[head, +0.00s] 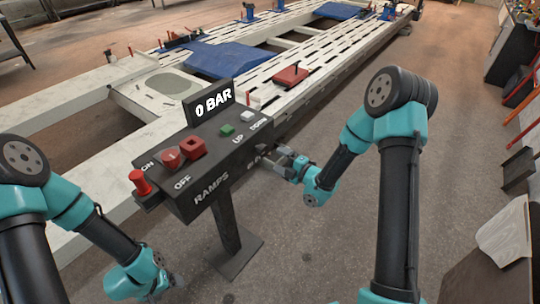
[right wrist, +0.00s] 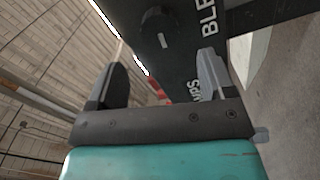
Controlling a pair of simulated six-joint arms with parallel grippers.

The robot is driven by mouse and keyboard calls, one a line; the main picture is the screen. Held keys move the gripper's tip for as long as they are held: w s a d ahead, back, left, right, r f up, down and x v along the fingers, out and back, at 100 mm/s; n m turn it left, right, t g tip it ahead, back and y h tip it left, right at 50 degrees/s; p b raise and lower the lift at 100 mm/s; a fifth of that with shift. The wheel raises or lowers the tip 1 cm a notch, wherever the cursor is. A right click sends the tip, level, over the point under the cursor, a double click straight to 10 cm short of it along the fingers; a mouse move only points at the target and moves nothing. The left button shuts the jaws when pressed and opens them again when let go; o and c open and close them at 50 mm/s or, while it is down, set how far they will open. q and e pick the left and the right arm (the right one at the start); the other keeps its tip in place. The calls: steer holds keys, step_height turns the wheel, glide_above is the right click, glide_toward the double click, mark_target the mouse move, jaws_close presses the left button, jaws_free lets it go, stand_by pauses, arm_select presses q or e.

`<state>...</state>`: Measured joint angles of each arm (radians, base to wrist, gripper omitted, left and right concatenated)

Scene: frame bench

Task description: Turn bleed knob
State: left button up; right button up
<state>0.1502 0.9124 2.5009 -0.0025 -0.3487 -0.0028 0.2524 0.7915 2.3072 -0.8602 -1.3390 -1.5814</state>
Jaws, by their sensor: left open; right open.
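The box carries a "0 BAR" display (head: 210,103), a red knob (head: 139,182) at its left end, red switches (head: 190,147), a green button (head: 227,130) and a white button (head: 247,116). A long slotted frame bench (head: 300,52) stands behind. Floor right of the post is clear.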

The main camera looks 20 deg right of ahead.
steer(key=v, duration=0.8)
steer(key=shift+s+d, duration=0.2)
steer(key=shift+s, duration=0.05)
steer(key=s+a+f+m+g+h, duration=0.1)
steer(key=s+f+m+g+h, duration=0.15)
steer(key=f+m, duration=0.4)
steer(key=s+a+f+m+g+h, duration=0.2)
steer(key=s+f+m+g, duration=0.15)
steer(key=f+m, duration=0.3)
steer(key=s+a+f+m+g+h, duration=0.1)
steer(key=s+f+m+g, duration=0.2)
steer(key=s+m+g, duration=0.1)
steer(key=s+a+f+m+g+h, duration=0.1)
steer(key=s+a+f+m+g, duration=0.1)
steer(key=s+m, duration=0.5)
steer(key=shift+s+f+g, duration=0.7)
steer(key=shift+f+g, duration=0.1)
steer(key=shift+g, duration=0.1)
